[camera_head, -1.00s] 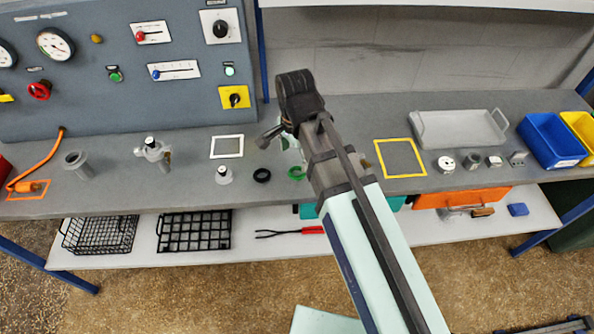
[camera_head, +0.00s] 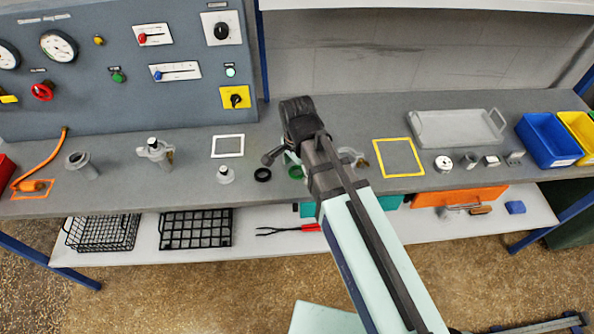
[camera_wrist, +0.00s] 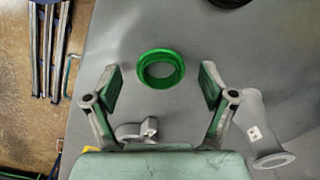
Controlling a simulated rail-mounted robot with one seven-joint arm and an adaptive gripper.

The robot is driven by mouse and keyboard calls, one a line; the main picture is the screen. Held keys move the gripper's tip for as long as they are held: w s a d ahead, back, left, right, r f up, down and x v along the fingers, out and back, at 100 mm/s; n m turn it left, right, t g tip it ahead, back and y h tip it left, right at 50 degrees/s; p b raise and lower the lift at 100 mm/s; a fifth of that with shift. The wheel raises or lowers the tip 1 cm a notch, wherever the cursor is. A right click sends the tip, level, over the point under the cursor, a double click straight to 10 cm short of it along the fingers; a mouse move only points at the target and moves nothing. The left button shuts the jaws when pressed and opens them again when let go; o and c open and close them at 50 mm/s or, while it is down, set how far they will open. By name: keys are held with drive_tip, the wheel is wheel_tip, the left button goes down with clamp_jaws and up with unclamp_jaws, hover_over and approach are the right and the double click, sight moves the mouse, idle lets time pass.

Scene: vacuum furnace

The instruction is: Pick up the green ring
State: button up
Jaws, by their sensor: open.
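The green ring (camera_wrist: 160,69) lies flat on the grey bench top, and in the wrist view it sits just beyond and between the open fingers of my gripper (camera_wrist: 158,80). Bench surface shows through its centre. In the head view the green ring (camera_head: 296,172) is just left of my arm, partly close to its edge. My gripper is open and empty above the bench. In the head view most of the gripper is hidden behind my wrist; only one finger part shows (camera_head: 270,158).
A black ring (camera_head: 262,174) lies left of the green ring. In the wrist view a grey flanged tube (camera_wrist: 262,130) stands out by the right finger, and a small metal fitting (camera_wrist: 138,131) lies near the gripper base. A yellow square outline (camera_head: 399,158) is to the right.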

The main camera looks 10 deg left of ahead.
drive_tip(key=shift+c, duration=0.4)
drive_tip(key=c, duration=0.8)
drive_tip(key=shift+c, duration=0.2)
drive_tip(key=shift+r, duration=0.2)
